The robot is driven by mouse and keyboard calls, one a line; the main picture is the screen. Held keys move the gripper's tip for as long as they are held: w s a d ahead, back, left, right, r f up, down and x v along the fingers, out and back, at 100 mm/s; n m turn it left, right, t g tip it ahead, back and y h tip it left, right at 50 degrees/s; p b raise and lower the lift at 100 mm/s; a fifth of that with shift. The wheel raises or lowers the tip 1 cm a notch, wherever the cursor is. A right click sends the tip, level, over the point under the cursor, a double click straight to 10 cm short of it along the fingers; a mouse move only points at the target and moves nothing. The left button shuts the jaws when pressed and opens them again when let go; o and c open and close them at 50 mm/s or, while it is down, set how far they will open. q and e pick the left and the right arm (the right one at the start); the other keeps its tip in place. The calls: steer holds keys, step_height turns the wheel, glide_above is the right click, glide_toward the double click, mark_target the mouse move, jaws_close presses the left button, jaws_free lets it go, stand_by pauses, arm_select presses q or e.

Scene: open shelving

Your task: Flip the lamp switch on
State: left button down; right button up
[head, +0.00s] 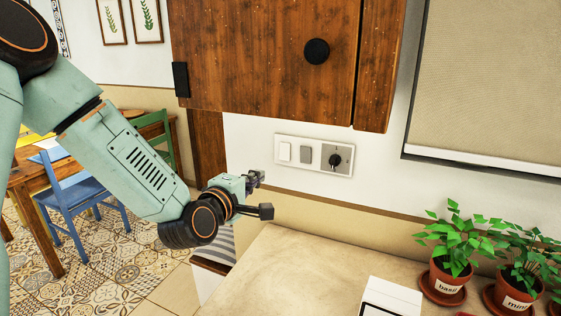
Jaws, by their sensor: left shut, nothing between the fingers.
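A pale switch plate (313,155) is on the wall below the wooden cabinet. It carries a white rocker switch (285,151), a grey rocker switch (306,154) and a black rotary knob (335,159) on a grey square. I cannot tell from the picture which one is the lamp switch, or their on or off state. My left gripper (262,195) is shut and empty, below and left of the plate, above the counter's left end. It shows apart from the switches in the picture. No lamp is in view. My right gripper is not in view.
A wooden cabinet (265,55) with a black round knob hangs above the plate. The beige counter (290,265) is mostly clear. A white box (392,298) and potted basil (445,268) and mint (515,287) stand at right. A blue chair (75,190) is at left.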

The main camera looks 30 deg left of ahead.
mark_target(284, 158)
arm_select(q)
steer(key=w, duration=0.4)
steer(key=w+f, duration=0.1)
steer(key=w, duration=0.3)
steer(key=w+a+f, duration=0.1)
steer(key=w, duration=0.4)
steer(key=shift+w, duration=0.35)
steer(key=shift+r, duration=0.1)
steer(key=shift+w, duration=0.1)
steer(key=f+b, duration=0.1)
steer(key=b, duration=0.2)
steer(key=shift+w+t, duration=0.35)
steer(key=shift+t, duration=0.05)
steer(key=shift+r+p, duration=0.3)
